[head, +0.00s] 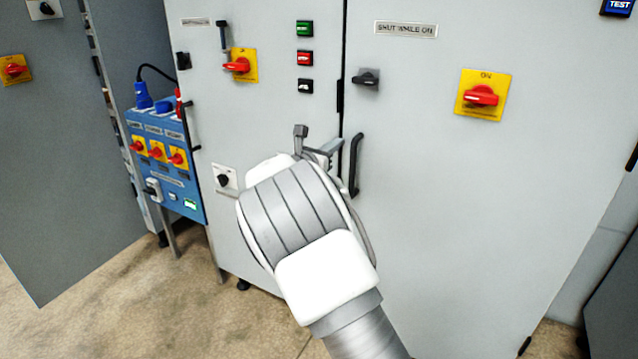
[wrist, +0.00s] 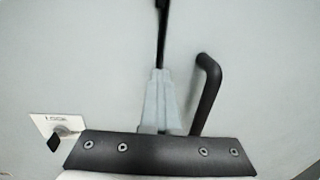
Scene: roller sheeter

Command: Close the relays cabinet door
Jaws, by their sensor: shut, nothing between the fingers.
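Two tall light grey cabinet doors meet at a dark vertical seam in the head view: a left door (head: 262,120) and a right door (head: 450,200). I cannot read which one is the relays cabinet. The right door has a black handle (head: 355,165) near the seam. My gripper (head: 318,148) is at the seam, just left of this handle, partly hidden by my wrist. In the wrist view my gripper (wrist: 159,75) is shut and empty, its fingers in line with the dark seam. The handle (wrist: 207,90) stands right of them. Contact cannot be told.
A blue socket box (head: 170,160) on legs stands left of the doors. A darker grey panel (head: 50,150) stands at an angle at far left. The right door carries a red rotary switch (head: 481,96). Bare concrete floor (head: 150,300) lies at lower left.

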